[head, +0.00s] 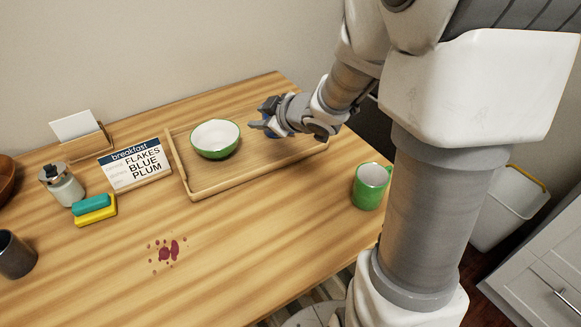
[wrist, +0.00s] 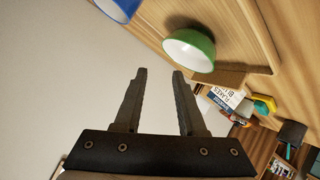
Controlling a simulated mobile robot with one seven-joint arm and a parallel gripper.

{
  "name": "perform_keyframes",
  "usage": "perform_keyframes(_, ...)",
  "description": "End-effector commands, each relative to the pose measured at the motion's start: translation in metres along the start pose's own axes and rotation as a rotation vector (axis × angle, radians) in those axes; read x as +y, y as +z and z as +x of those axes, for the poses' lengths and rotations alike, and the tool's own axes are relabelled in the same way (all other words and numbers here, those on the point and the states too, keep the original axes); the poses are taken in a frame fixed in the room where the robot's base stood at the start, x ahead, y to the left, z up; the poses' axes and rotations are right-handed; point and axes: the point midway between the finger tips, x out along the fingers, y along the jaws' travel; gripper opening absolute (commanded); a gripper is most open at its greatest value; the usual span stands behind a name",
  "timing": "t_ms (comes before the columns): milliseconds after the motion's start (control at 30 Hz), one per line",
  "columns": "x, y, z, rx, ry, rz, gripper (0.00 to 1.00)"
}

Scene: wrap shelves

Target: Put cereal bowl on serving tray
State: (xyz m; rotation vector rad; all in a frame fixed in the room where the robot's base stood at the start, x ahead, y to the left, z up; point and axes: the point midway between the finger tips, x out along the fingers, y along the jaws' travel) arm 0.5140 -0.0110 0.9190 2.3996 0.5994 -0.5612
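A green bowl with a white inside (head: 215,139) stands upright on the left part of the wooden serving tray (head: 232,184); it also shows in the wrist view (wrist: 189,50). A blue bowl-like thing with a pale inside (wrist: 118,8) is cut off at the top edge of the wrist view. In the head view only a small blue patch shows by my fingers. I cannot tell which is the cereal bowl. My gripper (head: 262,121) is over the tray, right of the green bowl and apart from it. Its fingers (wrist: 159,74) are open with nothing between them.
A green mug (head: 371,186) stands right of the tray. Left are a breakfast card (head: 135,165), a jar (head: 62,186), teal and yellow blocks (head: 94,209), a card holder (head: 85,140) and a dark cup (head: 15,255).

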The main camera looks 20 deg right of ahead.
Motion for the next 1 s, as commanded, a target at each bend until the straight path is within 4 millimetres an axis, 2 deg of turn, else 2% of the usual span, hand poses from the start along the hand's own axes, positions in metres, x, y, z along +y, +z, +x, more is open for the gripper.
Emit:
perform_keyframes(100, 0.025, -0.007, -0.036, -0.122, 0.145, 0.051, 0.40)
perform_keyframes(167, 0.032, -0.007, -0.056, -0.182, 0.204, 0.097, 0.40)
perform_keyframes(267, 0.035, -0.007, -0.092, -0.273, 0.280, 0.190, 0.40)
perform_keyframes(333, 0.029, -0.005, -0.117, -0.330, 0.312, 0.265, 0.40)
perform_keyframes(467, 0.003, -0.001, -0.163, -0.422, 0.324, 0.420, 0.40)
perform_keyframes(600, -0.041, 0.002, -0.205, -0.500, 0.266, 0.582, 0.40)
perform_keyframes(700, -0.072, 0.002, -0.227, -0.539, 0.201, 0.673, 0.40)
perform_keyframes(833, -0.102, 0.001, -0.246, -0.570, 0.127, 0.744, 0.40)
perform_keyframes(1000, -0.117, 0.002, -0.254, -0.589, 0.085, 0.773, 0.40)
